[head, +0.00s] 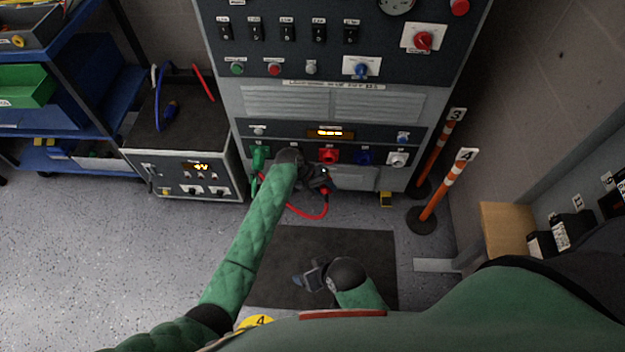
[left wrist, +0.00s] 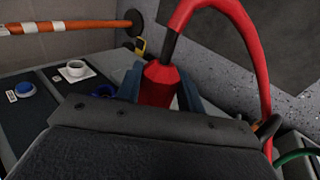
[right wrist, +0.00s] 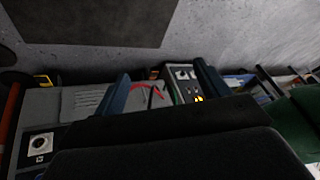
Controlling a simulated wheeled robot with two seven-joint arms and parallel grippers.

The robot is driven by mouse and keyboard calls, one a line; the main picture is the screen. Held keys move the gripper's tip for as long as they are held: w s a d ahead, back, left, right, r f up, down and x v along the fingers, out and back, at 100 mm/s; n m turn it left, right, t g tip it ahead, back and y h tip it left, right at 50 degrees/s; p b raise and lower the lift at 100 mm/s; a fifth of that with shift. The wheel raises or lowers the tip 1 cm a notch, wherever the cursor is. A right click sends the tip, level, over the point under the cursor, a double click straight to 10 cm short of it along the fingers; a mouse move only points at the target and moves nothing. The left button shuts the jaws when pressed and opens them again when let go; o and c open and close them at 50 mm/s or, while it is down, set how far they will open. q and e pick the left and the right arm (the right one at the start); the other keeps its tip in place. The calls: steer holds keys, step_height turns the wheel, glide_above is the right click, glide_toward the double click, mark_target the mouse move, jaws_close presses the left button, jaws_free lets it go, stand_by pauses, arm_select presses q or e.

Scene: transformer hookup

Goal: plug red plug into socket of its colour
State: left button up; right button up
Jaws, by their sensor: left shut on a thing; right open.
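My left gripper (head: 322,180) is in front of the cabinet's lower panel, just below the red socket (head: 328,156). It is shut on the red plug (left wrist: 160,84), which shows between the fingers in the left wrist view. The red cable (head: 318,215) loops down from it. The plug's front end is hidden, and I cannot tell whether it touches the socket. The blue socket (head: 364,158) and white socket (head: 397,159) are to the right of the red one. A green plug (head: 260,157) sits at the row's left. My right gripper (head: 306,279) is open and empty over the dark mat.
A grey unit (head: 190,178) with a lit display stands left of the cabinet, with a blue cable (head: 158,110) on top. Striped posts (head: 443,190) stand at the right. The dark mat (head: 370,245) on the floor is otherwise bare.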

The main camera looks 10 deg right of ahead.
arm_select(q)
steer(key=shift+w+d+f+m+g, duration=0.1)
steer(key=shift+f+m+g, duration=0.1)
steer(key=shift+f, duration=0.4)
steer(key=shift+d+f+m+g, duration=0.1)
steer(key=shift+f+m, duration=0.1)
steer(key=shift+f, duration=0.35)
arm_select(e)
steer(key=shift+w+a+r, duration=0.2)
steer(key=shift+w+r, duration=0.1)
steer(key=shift+r, duration=0.2)
arm_select(q)
steer(key=shift+p, duration=0.45)
steer(key=shift+w+d, duration=0.1)
steer(key=shift+w, duration=0.25)
steer(key=shift+w+d+b, duration=0.2)
steer(key=shift+w+b, duration=0.25)
steer(key=shift+w, duration=0.35)
steer(key=shift+w+d+b, duration=0.25)
steer(key=shift+w+b, duration=0.05)
steer(key=shift+w, duration=0.6)
steer(key=shift+w+d+b, duration=0.25)
steer(key=shift+w+b, duration=0.05)
steer(key=shift+w, duration=0.5)
arm_select(e)
steer(key=shift+t, duration=0.4)
steer(key=f, duration=0.5)
steer(key=shift+w+a, duration=0.2)
